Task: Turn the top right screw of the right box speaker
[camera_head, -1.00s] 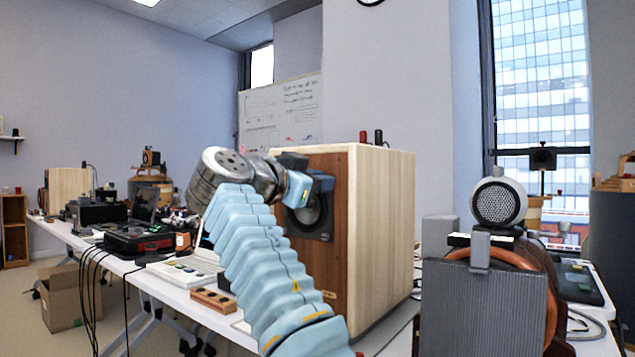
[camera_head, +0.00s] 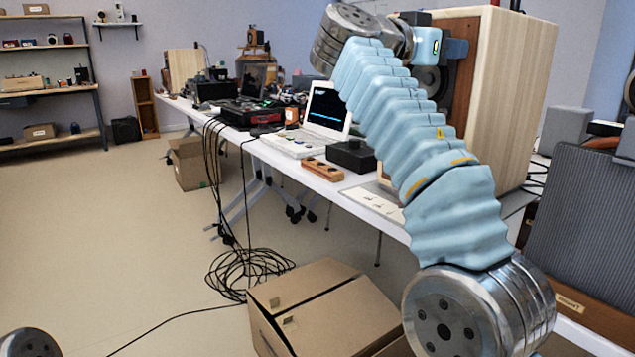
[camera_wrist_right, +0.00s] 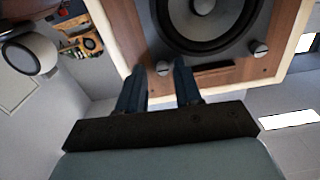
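The right box speaker (camera_head: 510,95) is a pale wooden box with a brown front and a dark cone, standing on the table at the right of the head view. My right gripper (camera_head: 455,47) is at its front, partly hidden by my own wrist. In the right wrist view the speaker's front (camera_wrist_right: 285,35) shows close up, with two silver screws. One screw (camera_wrist_right: 162,68) appears between the spread, empty fingertips of my right gripper (camera_wrist_right: 159,68); contact cannot be told. The other screw (camera_wrist_right: 258,48) is to the right. My left gripper is out of view.
The white table (camera_head: 270,152) holds a laptop (camera_head: 326,110), a black box (camera_head: 351,155) and a wooden block with holes (camera_head: 321,170). Cardboard boxes (camera_head: 325,300) and coiled cables (camera_head: 245,270) lie on the floor. Floor at the left is clear.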

